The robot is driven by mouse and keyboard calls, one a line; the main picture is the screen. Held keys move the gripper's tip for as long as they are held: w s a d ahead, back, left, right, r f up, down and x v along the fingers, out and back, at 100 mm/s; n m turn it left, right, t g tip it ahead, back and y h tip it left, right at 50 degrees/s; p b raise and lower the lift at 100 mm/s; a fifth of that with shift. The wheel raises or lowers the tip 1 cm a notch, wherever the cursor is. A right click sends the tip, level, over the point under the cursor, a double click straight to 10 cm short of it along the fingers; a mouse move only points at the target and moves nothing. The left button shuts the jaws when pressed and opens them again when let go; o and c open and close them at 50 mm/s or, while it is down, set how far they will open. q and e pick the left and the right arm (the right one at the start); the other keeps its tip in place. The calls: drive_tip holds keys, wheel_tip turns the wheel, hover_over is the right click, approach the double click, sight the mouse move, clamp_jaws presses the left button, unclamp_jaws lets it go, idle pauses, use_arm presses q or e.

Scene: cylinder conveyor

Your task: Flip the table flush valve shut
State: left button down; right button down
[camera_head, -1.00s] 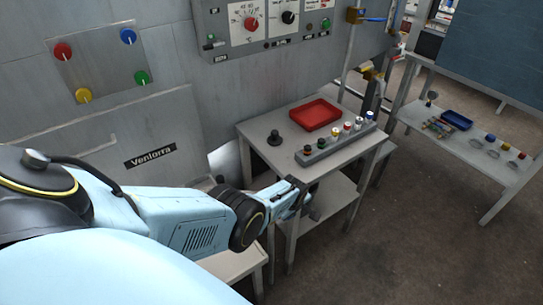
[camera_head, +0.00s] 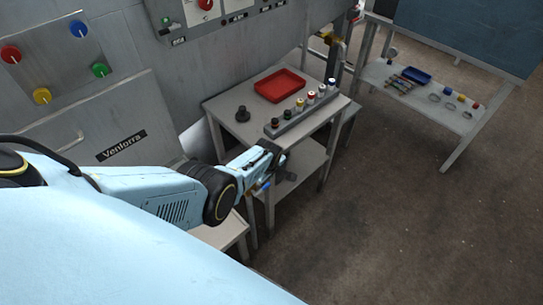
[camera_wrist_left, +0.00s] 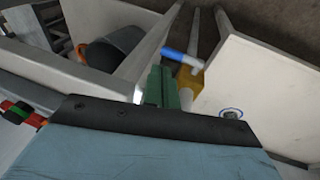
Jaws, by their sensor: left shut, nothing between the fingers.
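The table flush valve, a small valve with a blue lever (camera_wrist_left: 182,58) and a yellow body (camera_wrist_left: 188,82), is in the left wrist view just beyond my fingers. In the head view a bit of its blue and yellow (camera_head: 262,185) shows just below my left gripper (camera_head: 273,157). My left gripper is shut and empty at the near edge of the small table. In the left wrist view its green fingers (camera_wrist_left: 161,88) point toward the valve, close to the lever; I cannot tell whether they touch it. My right gripper is not in view.
A lower shelf (camera_head: 300,158) lies beneath. A second table (camera_head: 458,118) stands at the right. Floor between is clear.

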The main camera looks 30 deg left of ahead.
use_arm(q)
wheel_tip(320, 180, up, 8)
drive_tip(key=d+p, duration=0.1)
drive_tip(key=p, duration=0.3)
drive_tip(key=shift+s+d+f, duration=0.15)
drive_tip(key=shift+s+d, duration=0.05)
